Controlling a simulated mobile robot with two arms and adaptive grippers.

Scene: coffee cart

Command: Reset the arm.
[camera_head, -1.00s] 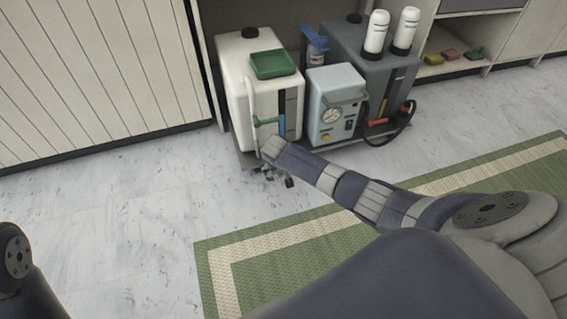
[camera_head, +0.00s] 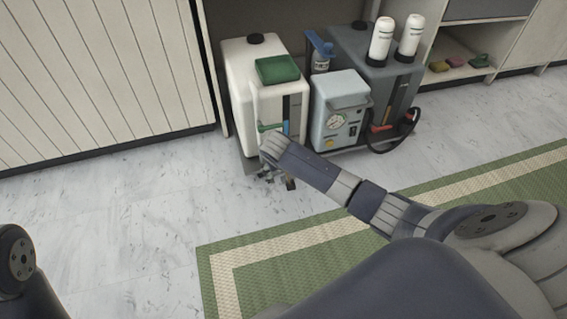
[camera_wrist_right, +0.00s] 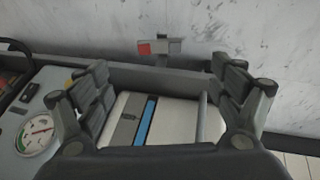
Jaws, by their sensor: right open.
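My right arm reaches in from the right in the head view. Its gripper (camera_head: 275,181) hangs low at the front of the white tank (camera_head: 240,75), partly hidden by my wrist. In the right wrist view the gripper (camera_wrist_right: 166,85) is open, its fingers wide apart. The white tank's front with a blue strip (camera_wrist_right: 146,118) shows between and beyond the fingers. I see nothing held, and cannot tell whether a finger touches the tank. Only a link of my left arm shows at the lower left of the head view; its gripper is out of view.
A light blue-grey box with a gauge (camera_head: 338,112) stands right of the tank; the gauge (camera_wrist_right: 36,134) also shows in the wrist view. A dark grey tank (camera_head: 375,60) is behind it. A grey bracket with a red patch (camera_wrist_right: 146,48) lies beyond the fingers. Marble floor and a green mat (camera_head: 225,270) are open.

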